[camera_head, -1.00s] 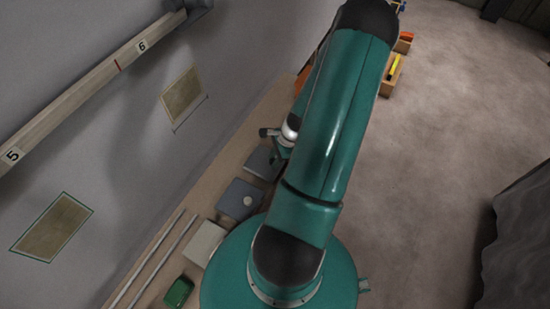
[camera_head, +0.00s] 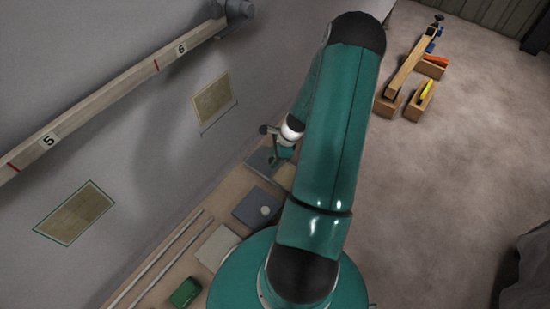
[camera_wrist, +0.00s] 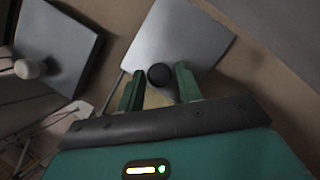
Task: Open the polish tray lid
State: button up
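A flat grey lid with a round black knob (camera_wrist: 159,76) lies under my gripper in the wrist view; the lid plate (camera_wrist: 178,35) extends beyond the fingertips. My gripper (camera_wrist: 159,86) is open, with one green finger on each side of the knob in the picture. Whether the fingers touch the knob, I cannot tell. A second, darker lid (camera_wrist: 60,35) with a pale knob (camera_wrist: 28,68) is to the left. No label shows which lid is the polish tray's. In the head view my gripper (camera_head: 278,153) is over the bench, partly hiding the lid.
The bench (camera_head: 150,273) runs along the wall. It holds the pale-knobbed dark lid (camera_head: 254,203), a light grey block (camera_head: 217,247), a green object (camera_head: 186,292) and two rods (camera_head: 165,258). Wooden boxes (camera_head: 420,100) stand on the floor at right, which is otherwise mostly clear.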

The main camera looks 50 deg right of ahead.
jog(key=shift+o, duration=0.9)
jog(key=v, duration=1.3)
jog(key=shift+s+r, duration=0.15)
jog(key=shift+r, duration=0.15)
jog(key=shift+d, duration=0.1)
